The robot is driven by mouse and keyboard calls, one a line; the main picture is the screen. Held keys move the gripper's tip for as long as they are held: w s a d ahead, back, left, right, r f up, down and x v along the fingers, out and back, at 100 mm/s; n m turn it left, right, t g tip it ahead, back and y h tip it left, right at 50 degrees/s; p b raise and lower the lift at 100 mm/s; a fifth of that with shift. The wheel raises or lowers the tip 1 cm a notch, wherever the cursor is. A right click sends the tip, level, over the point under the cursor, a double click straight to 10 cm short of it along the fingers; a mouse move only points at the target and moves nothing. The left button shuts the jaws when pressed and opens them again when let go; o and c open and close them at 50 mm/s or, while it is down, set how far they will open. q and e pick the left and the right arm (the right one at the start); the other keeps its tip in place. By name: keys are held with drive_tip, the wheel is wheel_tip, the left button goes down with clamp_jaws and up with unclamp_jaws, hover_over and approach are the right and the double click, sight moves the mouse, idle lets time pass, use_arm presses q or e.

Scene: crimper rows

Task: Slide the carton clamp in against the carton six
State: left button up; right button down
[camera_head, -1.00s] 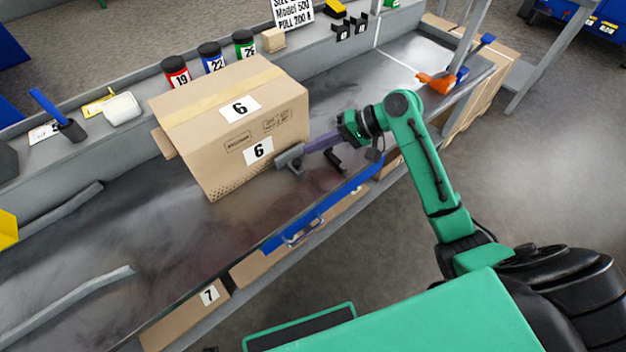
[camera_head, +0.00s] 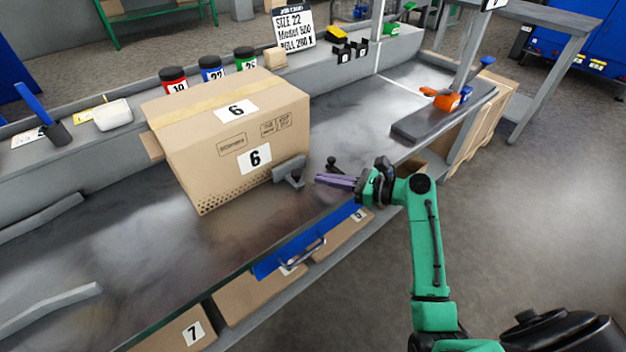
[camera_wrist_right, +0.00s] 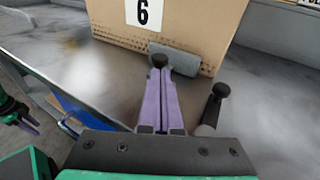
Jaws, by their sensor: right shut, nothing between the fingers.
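Carton six (camera_head: 215,160) is a large brown box with "6" labels standing on the grey bench; its lower front shows in the right wrist view (camera_wrist_right: 185,25). The carton clamp has a grey rounded pad (camera_head: 289,167) at the carton's lower right corner. The pad (camera_wrist_right: 178,60) looks close to or against the carton's face; contact cannot be told. A black knob (camera_wrist_right: 159,61) stands by the pad. My right gripper (camera_head: 318,178), with purple fingers, is shut and empty, its tips just right of the pad and close to that knob.
A second black knob on a post (camera_wrist_right: 216,92) stands right of my fingers. A blue handled panel (camera_head: 305,243) hangs at the bench's front edge. Numbered jars (camera_head: 211,70) line the ledge behind the carton.

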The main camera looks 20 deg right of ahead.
sight(288, 166)
drive_tip(key=x, duration=0.3)
use_arm(q)
drive_tip(key=shift+w+d+r+b, duration=0.2)
drive_tip(key=shift+w+r, duration=0.1)
drive_tip(key=shift+r, duration=0.2)
drive_tip(key=shift+w+d+r+b, duration=0.15)
drive_tip(key=shift+w+r, duration=0.15)
drive_tip(key=shift+r, duration=0.15)
use_arm(e)
drive_tip(key=shift+w+a, duration=0.25)
drive_tip(key=w, duration=0.1)
drive_tip(key=w+a+p, duration=0.1)
drive_tip(key=shift+w+r+p, duration=0.2)
drive_tip(key=shift+w+p, duration=0.1)
drive_tip(key=shift+w, duration=0.1)
drive_tip(key=shift+w+a+f, duration=0.2)
drive_tip(key=shift+w+a, duration=0.05)
drive_tip(key=shift+w, duration=0.15)
use_arm(q)
drive_tip(key=s+f, duration=0.1)
drive_tip(key=s+a+f, duration=0.1)
drive_tip(key=shift+f, duration=0.35)
